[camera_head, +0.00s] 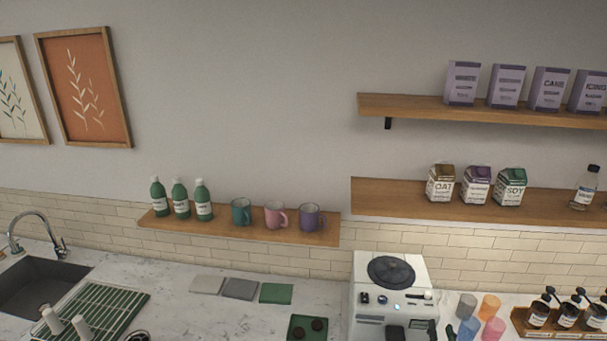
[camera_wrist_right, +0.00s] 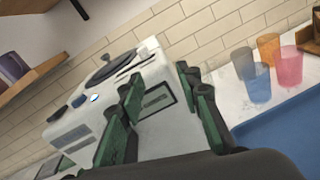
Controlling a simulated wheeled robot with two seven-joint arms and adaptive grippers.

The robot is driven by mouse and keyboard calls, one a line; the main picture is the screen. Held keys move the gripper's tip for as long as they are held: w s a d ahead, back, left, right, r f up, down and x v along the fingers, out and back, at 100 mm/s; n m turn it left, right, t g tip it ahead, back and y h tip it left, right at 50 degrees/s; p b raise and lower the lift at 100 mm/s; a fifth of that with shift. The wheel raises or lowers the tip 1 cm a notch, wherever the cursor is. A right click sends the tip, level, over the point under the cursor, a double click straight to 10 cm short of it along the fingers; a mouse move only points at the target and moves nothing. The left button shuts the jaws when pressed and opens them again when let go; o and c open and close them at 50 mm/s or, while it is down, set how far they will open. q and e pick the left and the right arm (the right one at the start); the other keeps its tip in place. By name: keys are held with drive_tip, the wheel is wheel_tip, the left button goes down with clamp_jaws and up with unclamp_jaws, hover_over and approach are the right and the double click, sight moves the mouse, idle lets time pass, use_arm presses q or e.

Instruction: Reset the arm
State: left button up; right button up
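My right gripper (camera_wrist_right: 160,105) is open and empty in the right wrist view, its two dark fingers with green pads spread apart. The white coffee machine (camera_wrist_right: 90,105) shows behind and between the fingers; I cannot tell whether they touch it. In the head view, only dark fingertips of the right gripper (camera_head: 418,330) show at the bottom edge, in front of the coffee machine (camera_head: 385,270). The rest of my right arm is out of frame. My left gripper does not show.
Colored cups (camera_head: 488,306) and a wooden rack of pump bottles (camera_head: 521,318) stand right of the machine. A green drying rack (camera_head: 116,296) and sink (camera_head: 45,285) are at left. A mug shelf (camera_head: 165,224) hangs above. A blue surface (camera_wrist_right: 290,135) lies at right in the wrist view.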

drive_tip(key=s+a+f+m+g, duration=0.1)
drive_tip(key=s+f+m+g, duration=0.7)
drive_tip(key=s+f+m, duration=0.85)
drive_tip(key=s+a+f+m+g+y, duration=0.2)
drive_tip(key=s+a+f+m, duration=0.1)
drive_tip(key=s+a+m, duration=0.4)
drive_tip(key=s+a+f+m+g+y, duration=0.35)
drive_tip(key=s+m, duration=0.25)
drive_tip(key=s, duration=0.3)
wheel_tip(320, 180, down, 36)
drive_tip(key=s+a+b, duration=0.2)
drive_tip(key=b, duration=0.5)
drive_tip(key=s+f+n+g+b, duration=0.1)
drive_tip(key=s+f+b, duration=0.5)
drive_tip(key=s+f, duration=1.3)
wheel_tip(320, 180, down, 4)
drive_tip(key=shift+f+g, duration=0.2)
drive_tip(key=shift+g, duration=0.35)
